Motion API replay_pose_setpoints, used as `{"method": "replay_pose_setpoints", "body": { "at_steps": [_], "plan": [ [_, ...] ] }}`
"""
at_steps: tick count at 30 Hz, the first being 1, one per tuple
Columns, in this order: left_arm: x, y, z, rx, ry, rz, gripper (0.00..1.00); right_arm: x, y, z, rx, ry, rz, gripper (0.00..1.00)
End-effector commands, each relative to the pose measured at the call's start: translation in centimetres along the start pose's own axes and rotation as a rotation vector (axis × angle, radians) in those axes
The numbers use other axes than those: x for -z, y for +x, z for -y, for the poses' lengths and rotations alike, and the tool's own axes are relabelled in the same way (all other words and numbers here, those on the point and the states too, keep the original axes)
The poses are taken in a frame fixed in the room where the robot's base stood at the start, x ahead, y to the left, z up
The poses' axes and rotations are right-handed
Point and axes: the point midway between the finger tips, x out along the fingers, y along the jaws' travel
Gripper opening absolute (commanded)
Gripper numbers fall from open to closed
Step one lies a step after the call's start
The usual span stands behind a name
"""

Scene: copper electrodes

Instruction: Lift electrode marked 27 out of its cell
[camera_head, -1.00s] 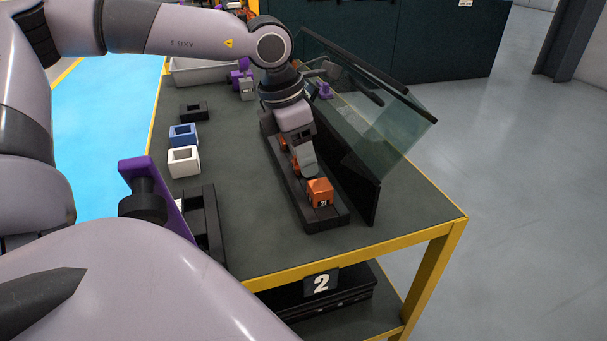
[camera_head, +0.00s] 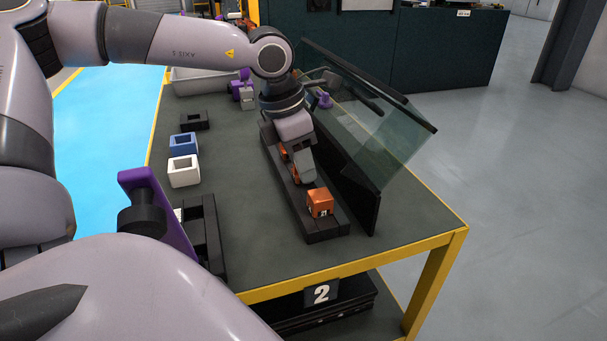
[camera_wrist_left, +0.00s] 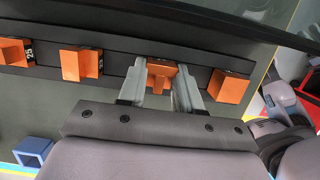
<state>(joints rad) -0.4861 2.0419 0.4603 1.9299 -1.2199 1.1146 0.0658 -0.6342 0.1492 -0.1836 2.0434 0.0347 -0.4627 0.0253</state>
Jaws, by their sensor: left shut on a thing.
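A dark rack (camera_head: 325,233) runs along the bench and holds several orange electrodes in a row. The nearest electrode (camera_head: 320,203) bears a mark that looks like 21. My left gripper (camera_head: 303,175) points down over the rack, just beyond that electrode. In the left wrist view its two grey fingers (camera_wrist_left: 160,92) are shut on an orange electrode (camera_wrist_left: 158,73), whose mark I cannot read. Whether its base is clear of its cell is hidden. Other electrodes stand on both sides of it, one to the left (camera_wrist_left: 80,65) and one to the right (camera_wrist_left: 232,88). My right gripper is not in view.
A tilted glass screen with a dark frame (camera_head: 372,205) stands close along the rack's right side.

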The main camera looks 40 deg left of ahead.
Motion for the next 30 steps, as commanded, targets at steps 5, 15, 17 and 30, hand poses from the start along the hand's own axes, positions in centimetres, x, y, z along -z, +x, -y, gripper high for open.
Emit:
{"method": "replay_pose_setpoints", "body": {
  "at_steps": [5, 15, 17, 30],
  "plan": [
    [-0.2, -0.7, 0.0, -0.001, 0.0, 0.002, 0.02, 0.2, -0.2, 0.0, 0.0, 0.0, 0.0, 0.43],
    [-0.5, -1.7, 0.0, -0.002, 0.001, 0.003, 0.02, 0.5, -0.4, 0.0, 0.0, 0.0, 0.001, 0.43],
    [-0.5, -1.9, 0.0, -0.002, 0.001, 0.003, 0.02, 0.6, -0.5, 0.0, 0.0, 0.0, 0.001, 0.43],
    [-0.8, -2.9, 0.0, -0.001, 0.0, 0.002, 0.02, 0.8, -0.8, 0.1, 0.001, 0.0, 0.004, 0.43]
  ]
}}
